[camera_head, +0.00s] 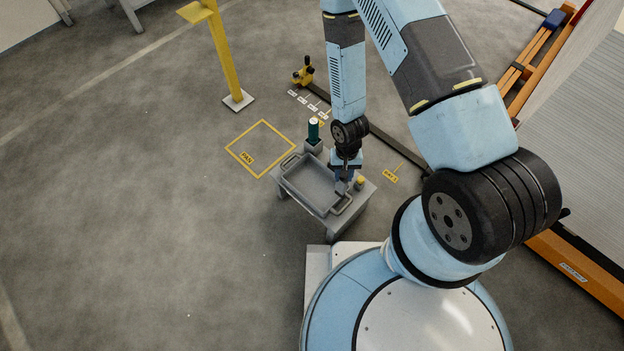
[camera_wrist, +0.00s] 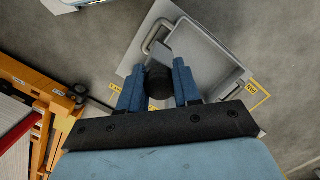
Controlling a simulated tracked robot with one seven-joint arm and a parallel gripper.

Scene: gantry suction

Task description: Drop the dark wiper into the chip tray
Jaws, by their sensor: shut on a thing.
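The grey chip tray (camera_head: 312,184), a shallow pan with a handle at each end, stands on a small grey table. It also shows in the wrist view (camera_wrist: 204,66), right of my fingers. My gripper (camera_head: 346,179) points down by the tray's right side. In the wrist view, my gripper's blue fingers (camera_wrist: 158,84) are shut on the dark wiper (camera_wrist: 158,82).
A dark green cylinder (camera_head: 313,130) stands in a grey holder behind the tray. A yellow post (camera_head: 225,55) rises farther back. The floor at left is clear.

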